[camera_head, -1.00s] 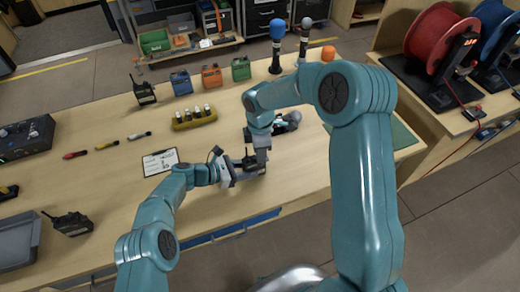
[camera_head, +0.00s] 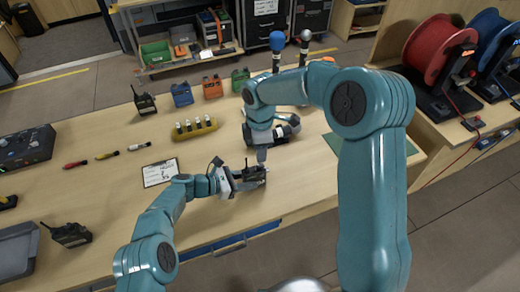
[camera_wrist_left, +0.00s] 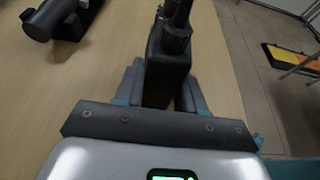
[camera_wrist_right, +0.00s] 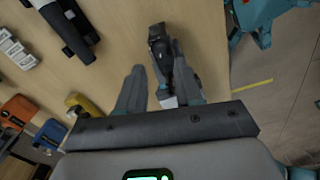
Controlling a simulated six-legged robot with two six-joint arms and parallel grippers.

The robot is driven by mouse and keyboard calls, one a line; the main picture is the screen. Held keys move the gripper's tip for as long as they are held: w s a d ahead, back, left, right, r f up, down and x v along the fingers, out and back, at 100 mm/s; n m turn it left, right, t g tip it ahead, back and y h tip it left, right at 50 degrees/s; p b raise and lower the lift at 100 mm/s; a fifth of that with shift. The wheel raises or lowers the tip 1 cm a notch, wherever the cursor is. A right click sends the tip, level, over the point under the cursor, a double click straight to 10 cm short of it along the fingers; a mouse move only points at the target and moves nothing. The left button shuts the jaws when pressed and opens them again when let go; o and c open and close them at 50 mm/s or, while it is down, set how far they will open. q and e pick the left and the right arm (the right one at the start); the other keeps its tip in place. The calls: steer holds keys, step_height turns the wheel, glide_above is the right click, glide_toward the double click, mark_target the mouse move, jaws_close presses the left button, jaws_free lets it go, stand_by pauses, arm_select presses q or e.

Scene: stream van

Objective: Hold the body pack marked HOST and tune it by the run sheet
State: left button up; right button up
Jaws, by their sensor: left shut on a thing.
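My left gripper (camera_head: 232,182) is shut on a dark body pack (camera_head: 253,175) near the front edge of the bench. In the left wrist view the pack (camera_wrist_left: 165,65) stands between the fingers with its dark antenna and knob upward. Its marking cannot be read. My right gripper (camera_head: 262,156) is just above the pack. In the right wrist view its fingers (camera_wrist_right: 155,75) are apart, with the pack (camera_wrist_right: 161,45) beyond their tips. The run sheet, a clipboard with a white page (camera_head: 160,172), lies left of the grippers; its writing is too small to read.
A dark cylindrical device (camera_head: 285,132) lies behind my right gripper. A yellow holder (camera_head: 194,128) with several white-topped items stands behind the sheet. Another black pack (camera_head: 70,234) is at left.

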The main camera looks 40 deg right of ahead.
arm_select(q)
steer(key=o, duration=1.2)
